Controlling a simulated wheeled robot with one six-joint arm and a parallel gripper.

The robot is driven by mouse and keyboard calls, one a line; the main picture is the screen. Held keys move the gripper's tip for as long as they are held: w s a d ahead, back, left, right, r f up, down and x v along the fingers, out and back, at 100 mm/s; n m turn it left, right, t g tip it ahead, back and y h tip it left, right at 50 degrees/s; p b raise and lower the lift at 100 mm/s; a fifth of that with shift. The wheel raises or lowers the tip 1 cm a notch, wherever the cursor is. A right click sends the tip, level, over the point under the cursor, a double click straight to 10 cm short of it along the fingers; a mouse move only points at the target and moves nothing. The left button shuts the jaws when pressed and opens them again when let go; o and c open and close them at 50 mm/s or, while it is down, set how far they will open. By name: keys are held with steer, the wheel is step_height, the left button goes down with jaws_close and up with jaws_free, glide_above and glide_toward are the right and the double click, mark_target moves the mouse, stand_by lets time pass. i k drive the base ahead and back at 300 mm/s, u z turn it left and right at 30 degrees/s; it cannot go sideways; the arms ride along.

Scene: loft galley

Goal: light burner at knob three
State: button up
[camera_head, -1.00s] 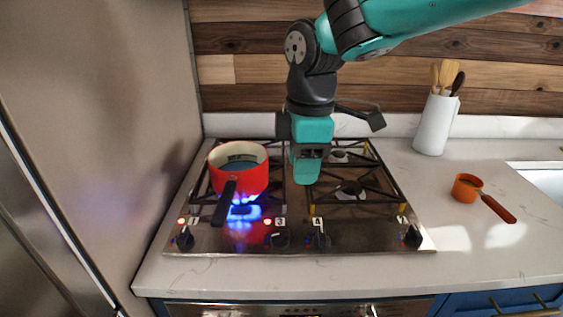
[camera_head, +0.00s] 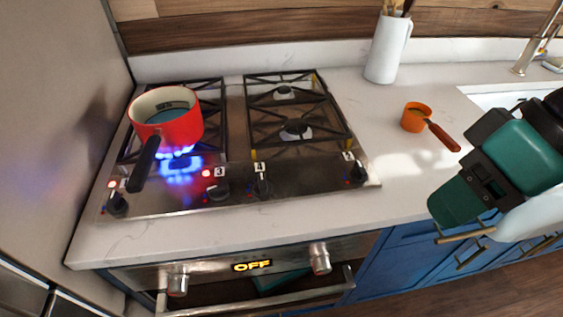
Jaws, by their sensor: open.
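Knob three (camera_head: 219,188) is a dark knob on the hob's front strip, beside a white "3" label and a glowing red light (camera_head: 206,173). Another red light glows by the far left knob (camera_head: 117,203). The knob labelled 4 (camera_head: 261,184) and the far right knob (camera_head: 358,172) show no clear red glow. Blue flame (camera_head: 176,154) burns under the red pot (camera_head: 170,128) on the left side. The pot hides the burners behind it. The right-hand burners (camera_head: 296,130) show no flame. My gripper (camera_head: 452,207) is open at the right, apart from the hob; its fingers are hard to make out.
An orange pan (camera_head: 416,117) with a brown handle lies on the counter near my arm. A white utensil jug (camera_head: 387,48) stands at the back. The oven front (camera_head: 220,281) reads "OFF". A tall steel panel (camera_head: 55,120) borders the left.

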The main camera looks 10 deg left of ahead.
mark_target(219, 192)
steer(key=z, duration=1.65)
steer(key=k, duration=1.15)
steer(key=u, duration=2.25)
steer(key=i, duration=0.5)
